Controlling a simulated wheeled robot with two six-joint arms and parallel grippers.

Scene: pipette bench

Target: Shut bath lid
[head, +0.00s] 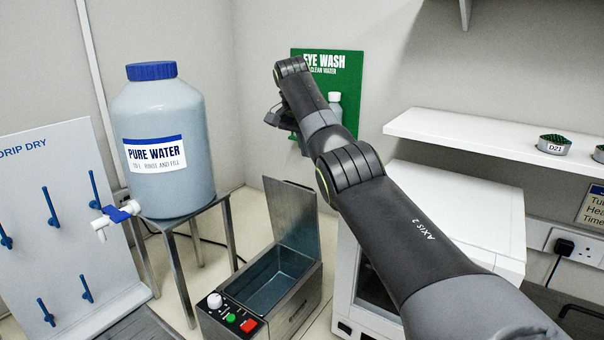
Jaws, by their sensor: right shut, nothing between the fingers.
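The water bath (282,308) is a grey metal box on the bench, low in the middle of the head view. Its lid (291,217) stands open, raised upright at the back, and the basin (268,280) shows uncovered. My right arm comes in from the lower right and reaches over and beyond the bath. My right gripper (272,118) is shut and empty, high above and behind the lid, in front of the green eye wash board. It is apart from the lid. My left gripper is not in view.
A large pure water bottle (163,142) on a metal stand (186,228) is left of the bath. A drip dry rack (48,205) is at far left. A white machine (440,225) is close right of the bath, with a shelf (470,135) above.

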